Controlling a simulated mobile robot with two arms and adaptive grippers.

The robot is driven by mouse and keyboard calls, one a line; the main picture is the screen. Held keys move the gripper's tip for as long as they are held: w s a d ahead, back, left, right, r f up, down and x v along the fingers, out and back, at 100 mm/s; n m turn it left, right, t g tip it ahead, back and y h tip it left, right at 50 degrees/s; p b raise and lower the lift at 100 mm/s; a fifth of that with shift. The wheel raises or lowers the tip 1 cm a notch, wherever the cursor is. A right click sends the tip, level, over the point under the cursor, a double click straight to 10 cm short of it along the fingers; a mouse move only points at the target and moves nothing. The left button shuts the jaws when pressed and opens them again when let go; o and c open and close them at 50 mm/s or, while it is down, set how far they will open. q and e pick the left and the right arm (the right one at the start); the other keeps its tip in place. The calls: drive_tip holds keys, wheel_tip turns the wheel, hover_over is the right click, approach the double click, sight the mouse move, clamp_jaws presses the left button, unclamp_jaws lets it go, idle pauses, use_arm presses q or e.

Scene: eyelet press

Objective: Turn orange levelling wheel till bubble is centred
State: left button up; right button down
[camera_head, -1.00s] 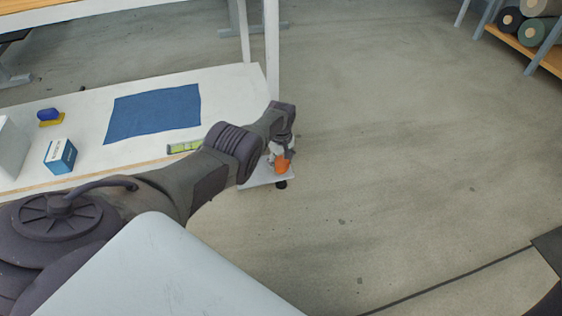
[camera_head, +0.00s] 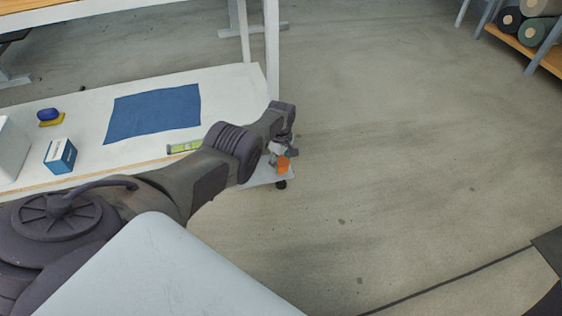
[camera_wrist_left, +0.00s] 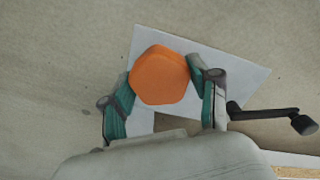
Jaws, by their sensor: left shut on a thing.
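The orange levelling wheel (camera_wrist_left: 159,75) is a rounded, many-sided knob above a pale plate at the table's corner. It also shows in the head view (camera_head: 283,164), partly covered by my gripper. My left gripper (camera_wrist_left: 161,77) is shut on the wheel, with one green-padded finger on each side. In the head view my left gripper (camera_head: 279,151) points down at the corner. A yellow-green spirit level (camera_head: 183,147) lies near the table's front edge, partly behind my arm. Its bubble is too small to read. My right gripper is not in view.
The white table (camera_head: 228,90) carries a blue cloth (camera_head: 152,112), a blue and white box (camera_head: 60,156) and a blue item on a yellow base (camera_head: 49,116). A black crank handle (camera_wrist_left: 275,114) sits right of the gripper in the wrist view. Open floor lies right.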

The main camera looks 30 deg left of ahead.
sight(281, 161)
use_arm(q)
drive_tip(key=o, duration=1.2)
drive_tip(key=shift+r, duration=0.15)
drive_tip(key=shift+w+r, duration=0.1)
drive_tip(key=shift+r, duration=0.4)
wheel_tip(281, 161, up, 11)
drive_tip(key=shift+f, duration=0.15)
